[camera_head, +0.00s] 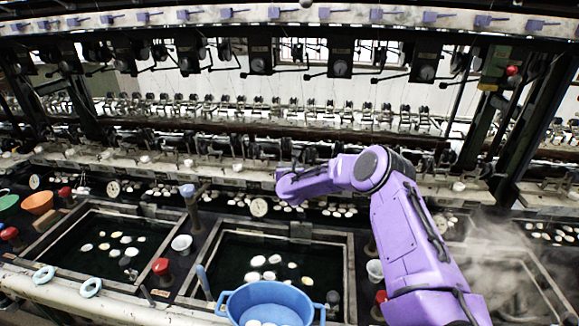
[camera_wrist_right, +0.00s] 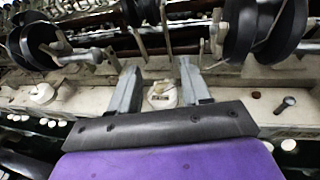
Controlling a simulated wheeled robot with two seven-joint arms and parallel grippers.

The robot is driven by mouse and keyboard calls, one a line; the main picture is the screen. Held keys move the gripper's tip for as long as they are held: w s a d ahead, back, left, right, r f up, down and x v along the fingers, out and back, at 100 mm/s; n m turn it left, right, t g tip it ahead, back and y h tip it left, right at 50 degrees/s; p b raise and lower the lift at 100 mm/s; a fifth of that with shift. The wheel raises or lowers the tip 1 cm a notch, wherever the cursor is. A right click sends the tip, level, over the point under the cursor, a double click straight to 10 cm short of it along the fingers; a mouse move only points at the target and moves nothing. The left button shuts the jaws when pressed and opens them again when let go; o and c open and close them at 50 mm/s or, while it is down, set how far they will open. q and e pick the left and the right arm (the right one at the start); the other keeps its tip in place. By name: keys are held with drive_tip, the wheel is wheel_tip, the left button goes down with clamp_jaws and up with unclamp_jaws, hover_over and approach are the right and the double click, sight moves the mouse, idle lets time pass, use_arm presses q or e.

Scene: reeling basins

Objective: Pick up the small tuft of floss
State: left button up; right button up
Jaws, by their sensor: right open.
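My right gripper (camera_wrist_right: 158,72) is open in the right wrist view, its two grey fingers apart over a pale ledge. A small whitish tuft (camera_wrist_right: 162,94) sits on the ledge between and below the fingers, apart from them as far as I can tell. In the head view my purple right arm reaches over the middle basin to the ledge. Its gripper (camera_head: 282,174) is small there, and the tuft near it cannot be made out. My left gripper is not in view.
Another whitish lump (camera_wrist_right: 42,94) lies on the ledge to the left. A bolt (camera_wrist_right: 285,104) stands up at right. Black reels (camera_wrist_right: 250,25) rise behind. A blue tub (camera_head: 268,290) stands at the middle basin's front, and steam (camera_head: 500,250) drifts at right.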

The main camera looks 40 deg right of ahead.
drive_tip(key=shift+s, duration=0.1)
clamp_jaws()
idle(0.3)
